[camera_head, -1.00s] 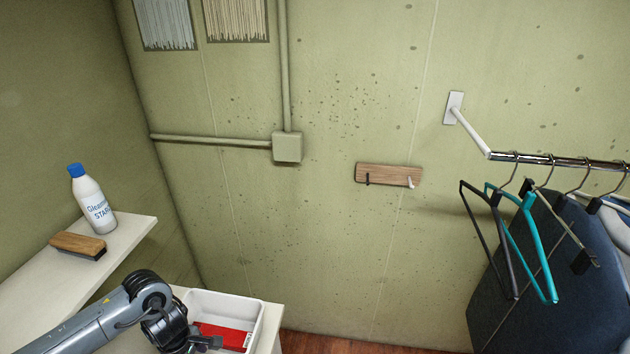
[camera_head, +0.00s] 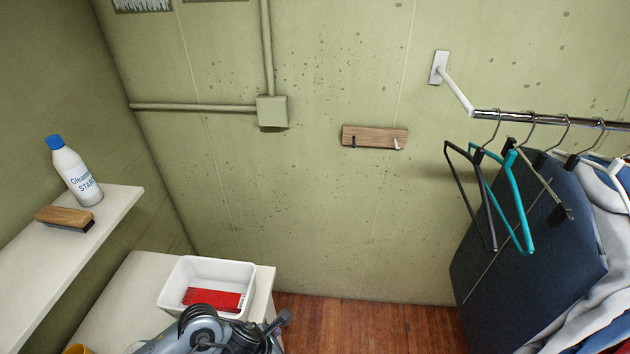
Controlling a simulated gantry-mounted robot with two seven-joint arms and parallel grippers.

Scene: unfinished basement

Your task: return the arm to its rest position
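My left arm (camera_head: 215,332) comes in at the bottom edge, in front of the white bin. Its gripper end (camera_head: 279,321) points right, beside the front right corner of the white counter. The fingers are small and partly hidden, so I cannot tell if they are open or shut. I see nothing held in them. My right arm and gripper are out of view.
The white bin (camera_head: 212,268) holds a red item (camera_head: 212,298) on the counter (camera_head: 128,282). A shelf (camera_head: 122,204) carries a bottle (camera_head: 76,175) and a brush (camera_head: 65,217). Clothes and hangers (camera_head: 521,215) hang at right from a rail (camera_head: 560,122). Floor (camera_head: 370,322) is clear.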

